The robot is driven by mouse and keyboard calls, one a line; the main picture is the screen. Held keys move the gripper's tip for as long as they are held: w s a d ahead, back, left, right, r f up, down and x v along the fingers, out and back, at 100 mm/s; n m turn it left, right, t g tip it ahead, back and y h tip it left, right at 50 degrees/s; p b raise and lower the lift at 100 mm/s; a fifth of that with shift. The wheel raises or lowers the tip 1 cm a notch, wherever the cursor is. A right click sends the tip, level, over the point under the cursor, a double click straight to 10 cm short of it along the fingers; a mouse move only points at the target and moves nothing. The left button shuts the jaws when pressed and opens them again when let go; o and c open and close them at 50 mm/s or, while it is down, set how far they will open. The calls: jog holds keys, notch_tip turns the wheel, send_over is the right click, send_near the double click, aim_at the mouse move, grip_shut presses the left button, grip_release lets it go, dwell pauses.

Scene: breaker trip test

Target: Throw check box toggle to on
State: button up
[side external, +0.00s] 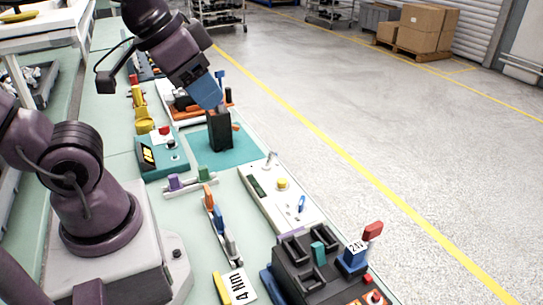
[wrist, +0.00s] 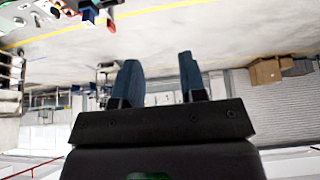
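My gripper (wrist: 158,62) is open in the wrist view. Its two dark blue fingers stand apart with nothing between them. In the side external view my arm reaches down over the bench, and its blue end is just above an upright black box (side external: 219,133) on a teal plate. The fingers are not clear there, and I cannot tell whether they touch the box. A small orange piece (side external: 235,127) shows at the box's upper right. No label marks the check box, so I cannot tell for sure which toggle is its own, nor its state.
A white panel (side external: 262,197) with a yellow button and small levers lies nearer the camera. A teal unit (side external: 162,152) stands left of the black box. Open floor (side external: 400,150) lies right of the bench.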

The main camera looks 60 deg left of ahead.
jog(key=shift+o, duration=0.3)
jog(key=m+g, duration=0.5)
jog(key=g, duration=0.5)
send_near(272, 153)
jog(key=shift+y, duration=0.4)
jog(key=x, duration=1)
jog(key=shift+d+f, duration=0.15)
jog(key=shift+d, duration=0.15)
jog(key=shift+s, duration=0.1)
grip_shut()
